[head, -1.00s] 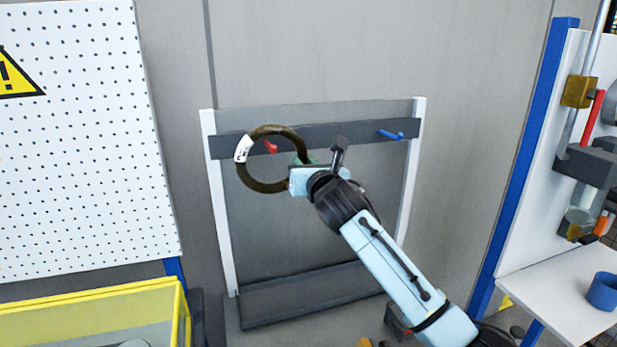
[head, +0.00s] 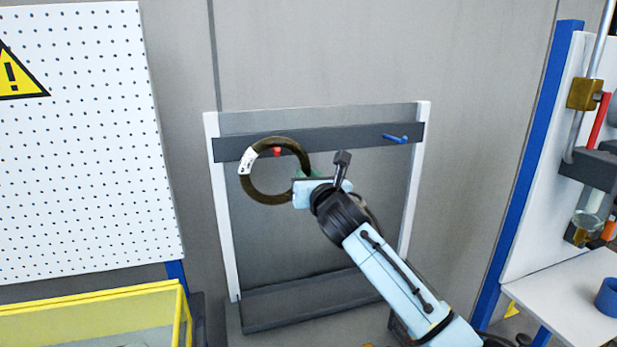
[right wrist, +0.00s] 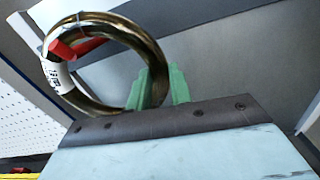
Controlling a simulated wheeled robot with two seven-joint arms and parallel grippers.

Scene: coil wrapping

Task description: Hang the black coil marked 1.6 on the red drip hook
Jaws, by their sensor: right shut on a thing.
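The dark olive-black coil (head: 266,197) is a ring with a white tag (head: 247,162) on its left side; I cannot read the tag surely. My right gripper (head: 304,180) is shut on the coil's right side. The red hook (head: 277,151) on the rack's dark bar shows inside the ring, just under its top edge. In the right wrist view the coil (right wrist: 88,101) stands by the green fingers (right wrist: 158,78), and the red hook (right wrist: 78,48) reaches through the opening, its tip overlapping the upper left rim. I cannot tell whether the coil touches the hook. My left gripper is out of view.
The rack's dark crossbar (head: 340,144) also carries a blue hook (head: 396,138) at the right. White posts (head: 222,220) frame the rack. A pegboard (head: 80,150) and yellow-edged bin (head: 90,297) are at left; a workstation with a white shelf (head: 560,300) is at right.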

